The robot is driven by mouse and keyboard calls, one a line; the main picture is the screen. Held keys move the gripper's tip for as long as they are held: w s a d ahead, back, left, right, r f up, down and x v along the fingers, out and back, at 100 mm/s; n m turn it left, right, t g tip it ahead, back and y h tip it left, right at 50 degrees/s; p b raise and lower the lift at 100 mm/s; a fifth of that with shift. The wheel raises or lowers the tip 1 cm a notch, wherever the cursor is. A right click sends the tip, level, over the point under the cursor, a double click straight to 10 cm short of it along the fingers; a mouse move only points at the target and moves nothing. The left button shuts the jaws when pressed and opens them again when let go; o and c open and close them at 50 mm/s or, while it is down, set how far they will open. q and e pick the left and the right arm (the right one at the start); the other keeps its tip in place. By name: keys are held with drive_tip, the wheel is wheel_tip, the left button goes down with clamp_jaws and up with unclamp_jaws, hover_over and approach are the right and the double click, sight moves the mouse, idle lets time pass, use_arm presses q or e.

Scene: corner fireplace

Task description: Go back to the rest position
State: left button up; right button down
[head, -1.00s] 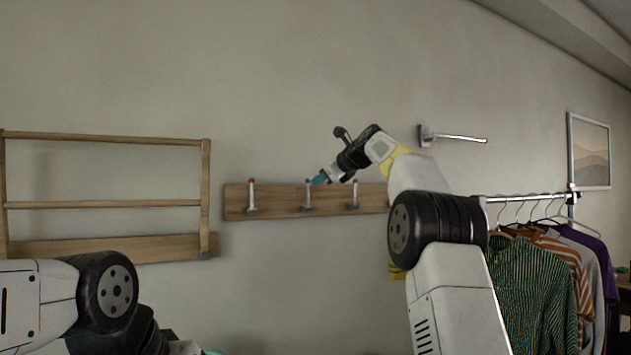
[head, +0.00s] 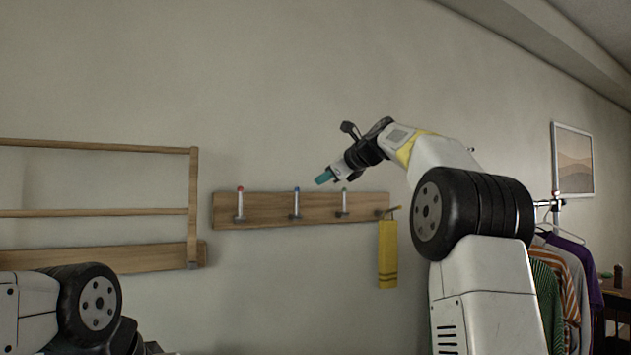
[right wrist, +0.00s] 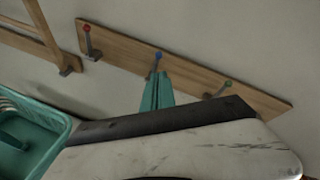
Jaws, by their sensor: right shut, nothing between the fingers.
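My right gripper (head: 325,177) is raised in front of the wall, its teal fingers pointing left and down. In the right wrist view its fingers (right wrist: 157,92) are together with nothing between them. It appears in front of the wooden hook rack (head: 265,208), apart from the yellow towel (head: 388,255). The towel hangs from the hook at the rack's right end. My left arm (head: 85,305) shows only at the lower left; its gripper is out of the picture.
A wooden wall frame (head: 100,213) is at left. A clothes rail with hanging clothes (head: 565,290) stands at right, partly behind my right arm.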

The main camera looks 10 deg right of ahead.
drive_tip(key=s+d+f+n+g+h, duration=0.1)
drive_tip(key=s+f+n+g+h, duration=0.1)
drive_tip(key=s+f+n, duration=1)
drive_tip(key=s+d+f+n+g+h, duration=0.1)
drive_tip(key=s+f+n+g, duration=0.3)
drive_tip(key=s+f+n, duration=0.8)
drive_tip(key=s+f+h, duration=0.1)
drive_tip(key=s+f, duration=0.4)
drive_tip(key=s, duration=0.4)
drive_tip(key=s+f, duration=0.5)
drive_tip(key=s, duration=0.4)
drive_tip(key=shift+s+d+f+h, duration=0.2)
drive_tip(key=shift+s+d+h, duration=0.05)
drive_tip(key=shift+s+h, duration=0.15)
